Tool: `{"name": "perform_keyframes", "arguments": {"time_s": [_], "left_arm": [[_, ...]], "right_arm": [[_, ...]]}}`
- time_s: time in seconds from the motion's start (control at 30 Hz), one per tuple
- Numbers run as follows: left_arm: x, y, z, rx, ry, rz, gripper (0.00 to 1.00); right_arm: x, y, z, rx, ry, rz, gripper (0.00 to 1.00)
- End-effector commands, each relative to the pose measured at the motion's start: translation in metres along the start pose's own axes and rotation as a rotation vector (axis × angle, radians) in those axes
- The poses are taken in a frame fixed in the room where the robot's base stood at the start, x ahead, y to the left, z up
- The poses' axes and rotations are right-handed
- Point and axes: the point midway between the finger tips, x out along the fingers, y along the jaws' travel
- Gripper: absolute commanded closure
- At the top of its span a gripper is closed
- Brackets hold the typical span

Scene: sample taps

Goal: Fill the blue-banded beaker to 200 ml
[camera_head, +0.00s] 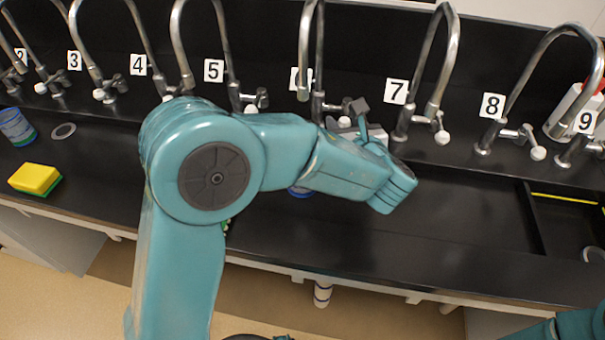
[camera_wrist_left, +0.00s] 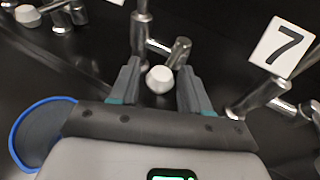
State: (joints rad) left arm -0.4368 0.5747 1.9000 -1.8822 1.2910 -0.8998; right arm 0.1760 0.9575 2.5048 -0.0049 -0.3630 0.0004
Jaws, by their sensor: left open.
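The black sink counter carries a row of numbered taps. My left arm reaches across to the tap marked 6 (camera_head: 318,80), and its open left gripper (camera_head: 352,112) is at that tap's base, partly hidden behind my wrist. In the left wrist view, the two fingers of my left gripper (camera_wrist_left: 160,68) stand either side of the tap's white knob (camera_wrist_left: 159,79), with gaps visible. A round blue rim (camera_wrist_left: 40,135), seemingly the blue-banded beaker, shows at lower left there. In the head view only a blue sliver of it (camera_head: 300,192) shows below my arm. Its water level cannot be seen. My right gripper is out of view.
Tap 7 (camera_head: 435,85) stands close to the right of my gripper. The trough right of my wrist is clear. A divider (camera_head: 535,218) stands further right.

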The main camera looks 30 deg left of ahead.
Motion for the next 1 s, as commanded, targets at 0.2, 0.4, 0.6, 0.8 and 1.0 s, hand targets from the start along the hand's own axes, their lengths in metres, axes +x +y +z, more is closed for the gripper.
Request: {"name": "perform_keyframes", "arguments": {"time_s": [0.2,0.4,0.6,0.8,1.0], "left_arm": [[-0.001,-0.005,0.001,0.0,0.0,0.0,0.53],[-0.003,-0.023,0.001,0.001,0.0,0.0,0.53],[-0.005,-0.041,0.0,0.001,0.0,-0.001,0.53],[-0.004,-0.043,-0.001,0.0,0.0,0.0,0.53],[-0.004,-0.042,-0.001,0.0,0.0,0.0,0.53]], "right_arm": [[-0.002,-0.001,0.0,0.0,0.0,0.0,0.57],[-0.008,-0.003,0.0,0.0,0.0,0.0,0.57],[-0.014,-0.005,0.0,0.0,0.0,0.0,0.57],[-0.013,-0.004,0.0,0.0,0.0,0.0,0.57],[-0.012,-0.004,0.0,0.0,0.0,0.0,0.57]]}}
